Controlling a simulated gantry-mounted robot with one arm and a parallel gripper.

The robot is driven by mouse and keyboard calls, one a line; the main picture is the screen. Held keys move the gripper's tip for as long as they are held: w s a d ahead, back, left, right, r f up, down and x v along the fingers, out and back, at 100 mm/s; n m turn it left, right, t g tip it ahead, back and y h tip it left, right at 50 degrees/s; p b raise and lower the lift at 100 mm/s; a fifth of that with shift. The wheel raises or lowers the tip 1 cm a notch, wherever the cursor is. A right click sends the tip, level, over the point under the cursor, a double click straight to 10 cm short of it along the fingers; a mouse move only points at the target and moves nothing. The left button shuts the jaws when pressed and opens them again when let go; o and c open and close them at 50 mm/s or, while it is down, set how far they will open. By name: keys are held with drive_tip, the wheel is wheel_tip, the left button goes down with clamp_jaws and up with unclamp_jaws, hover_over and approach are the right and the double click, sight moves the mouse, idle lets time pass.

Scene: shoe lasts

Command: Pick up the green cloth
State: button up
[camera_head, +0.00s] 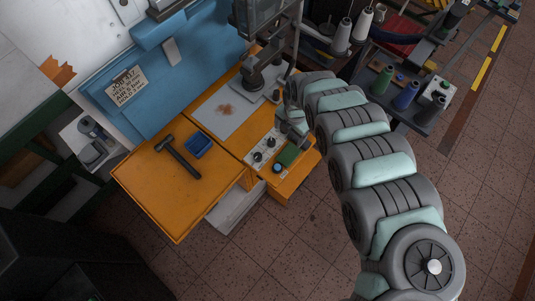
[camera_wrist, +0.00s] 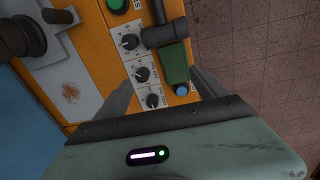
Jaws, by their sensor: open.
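The green cloth (camera_head: 289,154) is a small dark green piece on the orange bench, at the right of the panel with black knobs. In the wrist view the green cloth (camera_wrist: 175,64) lies ahead of my gripper (camera_wrist: 163,77), nearer the right finger. A dark grey part partly covers its upper end. My gripper's two fingers are spread apart with nothing held between them. In the head view my gripper (camera_head: 293,128) is just above the cloth, partly hidden by my arm.
The control panel (camera_wrist: 140,65) with black knobs is beside the cloth, with a blue button (camera_wrist: 182,89) close below it. A hammer (camera_head: 178,157) and a blue tray (camera_head: 199,145) lie on the orange bench (camera_head: 150,195). Thread spools (camera_head: 405,95) stand at the right.

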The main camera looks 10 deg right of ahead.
drive_tip(key=s+g, duration=0.1)
drive_tip(key=s, duration=0.2)
hover_over(289, 153)
drive_tip(key=shift+n, duration=0.3)
drive_tip(key=f, duration=0.5)
drive_tip(key=shift+s+d+f+b, duration=0.15)
drive_tip(key=shift+s+d+b, duration=0.05)
drive_tip(key=shift+d+b, duration=0.1)
drive_tip(key=shift+f, duration=0.35)
drive_tip(key=f, duration=0.1)
drive_tip(key=a+f, duration=0.1)
drive_tip(key=f, duration=0.1)
drive_tip(key=shift+w+f, duration=0.2)
drive_tip(key=shift+f, duration=0.1)
drive_tip(key=shift+d+f, duration=0.1)
drive_tip(key=shift+f, duration=0.55)
drive_tip(key=shift+c, duration=0.2)
drive_tip(key=c, duration=1.4)
